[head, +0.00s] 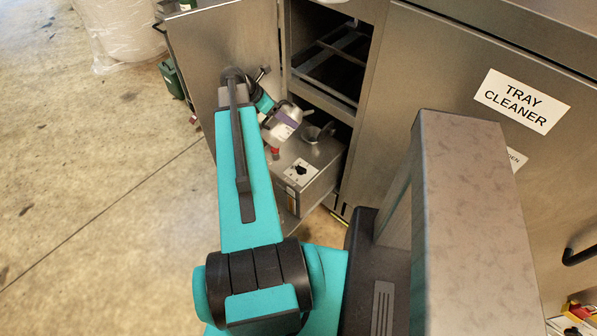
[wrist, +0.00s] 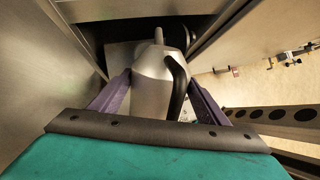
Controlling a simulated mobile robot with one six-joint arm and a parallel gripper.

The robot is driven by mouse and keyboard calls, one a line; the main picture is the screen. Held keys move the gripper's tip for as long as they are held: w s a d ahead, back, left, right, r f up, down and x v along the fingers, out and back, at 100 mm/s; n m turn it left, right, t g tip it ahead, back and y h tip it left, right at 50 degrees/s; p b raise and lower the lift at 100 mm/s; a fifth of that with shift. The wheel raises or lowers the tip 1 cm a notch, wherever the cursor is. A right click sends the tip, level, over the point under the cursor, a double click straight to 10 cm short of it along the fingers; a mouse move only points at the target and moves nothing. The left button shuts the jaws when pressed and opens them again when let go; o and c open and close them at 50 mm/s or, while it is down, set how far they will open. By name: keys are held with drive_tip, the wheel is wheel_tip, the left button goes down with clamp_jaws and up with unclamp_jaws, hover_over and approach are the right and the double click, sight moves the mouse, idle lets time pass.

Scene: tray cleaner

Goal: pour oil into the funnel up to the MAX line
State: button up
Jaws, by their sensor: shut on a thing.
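My gripper (head: 287,117) is shut on a silver metal oil can (head: 279,132), in front of the open cabinet. In the wrist view the can (wrist: 158,78) sits between the two purple fingers, with a narrow spout at its top and a black handle on its right. A grey metal funnel (head: 319,133) stands on top of the pulled-out metal unit, just right of the can. The can and funnel look apart, but I cannot tell the exact gap. No MAX line and no oil can be made out.
The metal unit (head: 313,157) has a black knob (head: 300,169) on its front panel, and a small red part (head: 275,153) shows near it. The open cabinet door (head: 219,50) stands close on the left. The tray cleaner front (head: 440,80) closes off the right. Open floor lies further left.

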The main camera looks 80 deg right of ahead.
drive_tip(key=shift+s+d+t+y+p, duration=0.25)
drive_tip(key=shift+t+y+p, duration=0.2)
drive_tip(key=shift+p, duration=0.9)
idle(1.1)
drive_tip(key=shift+w+a+f+b, duration=0.1)
drive_tip(key=shift+a+f+b, duration=0.1)
drive_tip(key=shift+b, duration=0.1)
drive_tip(key=shift+w+a+r+g+h+b, duration=0.1)
drive_tip(key=shift+w+a+g+h+b, duration=0.1)
drive_tip(key=shift+g+h+b, duration=0.4)
drive_tip(key=shift+r+g+h, duration=0.2)
drive_tip(key=shift+g+h, duration=0.05)
drive_tip(key=shift+f+b, duration=0.1)
drive_tip(key=shift+b, duration=0.35)
drive_tip(key=shift+f+b, duration=0.1)
drive_tip(key=shift+b, duration=0.2)
drive_tip(key=shift+s+d+f+g+h+b, duration=0.1)
drive_tip(key=shift+d+f+g+h+b, duration=0.05)
drive_tip(key=shift+g+h+b, duration=0.85)
